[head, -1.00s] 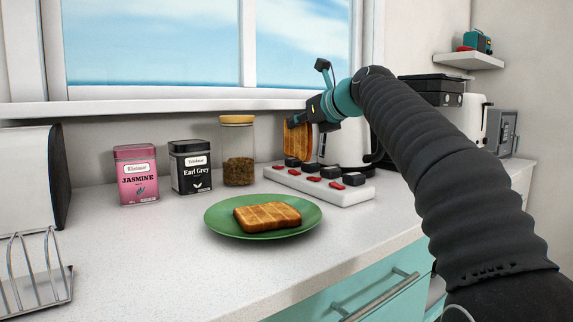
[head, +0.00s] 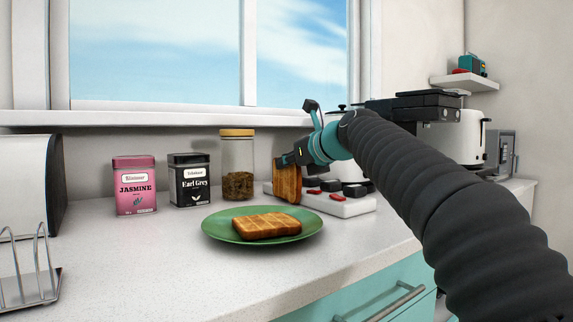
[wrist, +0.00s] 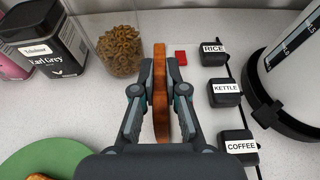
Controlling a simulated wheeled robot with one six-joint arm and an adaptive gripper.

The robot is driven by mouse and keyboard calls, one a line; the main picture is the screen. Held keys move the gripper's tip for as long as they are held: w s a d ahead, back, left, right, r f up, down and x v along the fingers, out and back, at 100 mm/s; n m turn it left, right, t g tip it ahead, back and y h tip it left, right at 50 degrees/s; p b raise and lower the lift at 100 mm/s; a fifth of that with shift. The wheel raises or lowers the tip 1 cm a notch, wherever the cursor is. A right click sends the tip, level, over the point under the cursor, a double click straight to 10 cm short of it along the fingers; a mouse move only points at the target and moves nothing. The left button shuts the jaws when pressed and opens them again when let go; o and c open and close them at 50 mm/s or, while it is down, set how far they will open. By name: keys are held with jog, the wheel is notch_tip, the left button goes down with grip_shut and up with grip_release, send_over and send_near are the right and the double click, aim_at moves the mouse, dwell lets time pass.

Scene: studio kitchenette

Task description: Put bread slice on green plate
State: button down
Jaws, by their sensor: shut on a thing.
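A green plate (head: 221,229) stands on the counter with one toasted bread slice (head: 266,225) lying flat on it. My gripper (head: 287,161) is shut on a second bread slice (head: 287,183), held upright on edge behind and to the right of the plate. In the wrist view the held slice (wrist: 160,90) shows edge-on between the two fingers (wrist: 160,92). The plate (wrist: 45,150) is at the lower left there, with a corner of its slice (wrist: 38,177) showing. I cannot tell how far the held slice's lower edge is from the counter.
A white power strip (head: 345,206) with plugs labelled rice, kettle and coffee lies right of the held slice. A glass jar (head: 237,170), a black Earl Grey tin (head: 189,181) and a pink Jasmine tin (head: 134,187) stand behind the plate. A wire rack (head: 35,275) is at front left. The front counter is clear.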

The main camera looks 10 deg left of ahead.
jog(key=shift+f, duration=0.15)
jog(key=c, duration=1.2)
grip_release()
